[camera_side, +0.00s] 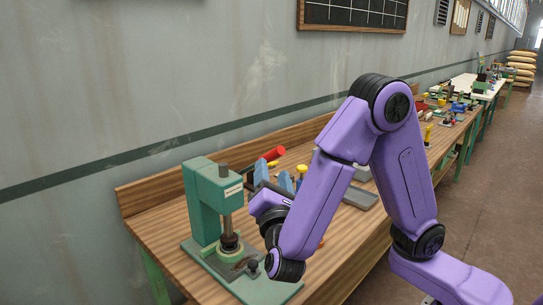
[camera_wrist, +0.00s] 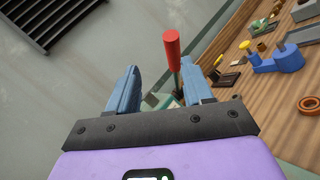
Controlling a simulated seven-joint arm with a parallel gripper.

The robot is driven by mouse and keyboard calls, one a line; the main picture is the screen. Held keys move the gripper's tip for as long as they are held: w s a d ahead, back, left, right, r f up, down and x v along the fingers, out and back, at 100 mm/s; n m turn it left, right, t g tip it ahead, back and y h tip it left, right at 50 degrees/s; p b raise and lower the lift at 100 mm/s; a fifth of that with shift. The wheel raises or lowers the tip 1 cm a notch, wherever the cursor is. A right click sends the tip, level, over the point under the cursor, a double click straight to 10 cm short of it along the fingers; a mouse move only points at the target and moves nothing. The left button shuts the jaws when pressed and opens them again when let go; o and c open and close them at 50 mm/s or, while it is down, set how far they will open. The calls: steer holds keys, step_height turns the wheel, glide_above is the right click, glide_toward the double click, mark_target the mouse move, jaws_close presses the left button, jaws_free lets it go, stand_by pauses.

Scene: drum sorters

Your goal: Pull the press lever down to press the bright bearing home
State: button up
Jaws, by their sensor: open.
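The green press (camera_side: 207,200) stands at the near left end of the bench. Its lever ends in a red grip (camera_side: 273,153) that sticks out to the right, raised above the bench. My gripper (camera_side: 272,177) has blue fingers, which are apart and close to the lever. In the wrist view, the red grip (camera_wrist: 172,50) shows in the gap between the open fingers of my gripper (camera_wrist: 160,68), nearer the right finger. I cannot tell whether it touches. The ram (camera_side: 229,228) is above the round seat on the press base; I cannot make out the bright bearing there.
The wooden bench (camera_side: 165,215) runs along the wall. In the wrist view, a blue part (camera_wrist: 278,58), an orange ring (camera_wrist: 309,104) and small trays lie on the bench at right. A grey plate (camera_side: 358,196) lies behind my arm.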

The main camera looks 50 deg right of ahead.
mark_target(271, 154)
steer(key=s+a+m+g+y, duration=0.1)
steer(key=s+a+g+y, duration=0.15)
steer(key=s, duration=0.25)
steer(key=shift+h, duration=0.45)
steer(key=x, duration=1.7)
steer(key=shift+w+a+r, duration=0.2)
steer(key=shift+w+a, duration=0.15)
steer(key=shift+w, duration=0.1)
jaws_close()
